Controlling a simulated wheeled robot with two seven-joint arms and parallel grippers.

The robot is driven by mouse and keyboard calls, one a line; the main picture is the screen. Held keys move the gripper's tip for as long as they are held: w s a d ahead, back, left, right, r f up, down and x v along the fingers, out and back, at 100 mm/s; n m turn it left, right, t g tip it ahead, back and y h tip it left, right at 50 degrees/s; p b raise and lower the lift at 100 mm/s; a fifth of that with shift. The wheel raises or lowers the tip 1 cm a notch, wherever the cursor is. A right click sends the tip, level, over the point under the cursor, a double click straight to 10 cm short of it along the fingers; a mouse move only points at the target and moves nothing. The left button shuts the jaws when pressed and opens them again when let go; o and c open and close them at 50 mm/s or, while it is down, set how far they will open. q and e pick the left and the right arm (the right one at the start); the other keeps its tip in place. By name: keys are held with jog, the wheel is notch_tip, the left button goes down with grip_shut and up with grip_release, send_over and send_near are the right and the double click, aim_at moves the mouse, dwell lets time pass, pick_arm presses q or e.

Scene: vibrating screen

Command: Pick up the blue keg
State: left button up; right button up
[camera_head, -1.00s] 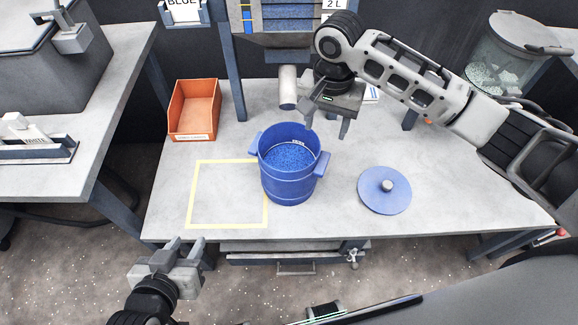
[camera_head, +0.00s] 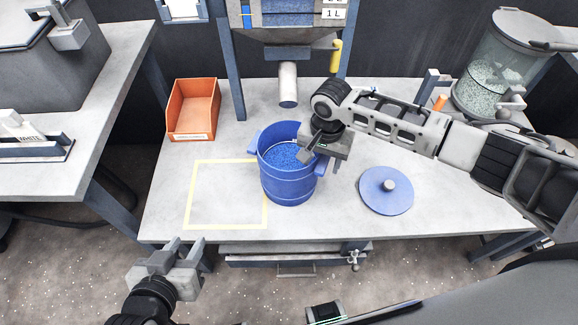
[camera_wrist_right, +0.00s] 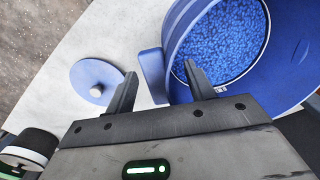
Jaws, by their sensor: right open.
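The blue keg (camera_head: 287,187) stands upright and open on the table, with blue granules inside and a handle on each side. My right gripper (camera_head: 318,160) is at its right rim and hides part of it. In the right wrist view the open fingers (camera_wrist_right: 160,78) lie either side of the keg's handle (camera_wrist_right: 152,76). One finger overlaps the keg's opening (camera_wrist_right: 225,45); the other is outside. Whether they touch the keg cannot be told. My left gripper (camera_head: 187,247) is open and empty, in front of the table's front edge.
A blue lid (camera_head: 378,199) lies right of the keg. A yellow taped square (camera_head: 188,195) lies left. An orange bin (camera_head: 193,110) stands at the back left. A metal spout (camera_head: 288,86) hangs behind the keg. A clear container (camera_head: 490,85) stands at the back right.

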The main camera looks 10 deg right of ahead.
grip_shut()
dwell(1.4)
jog(key=shift+w+r, duration=0.15)
jog(key=shift+r, duration=0.05)
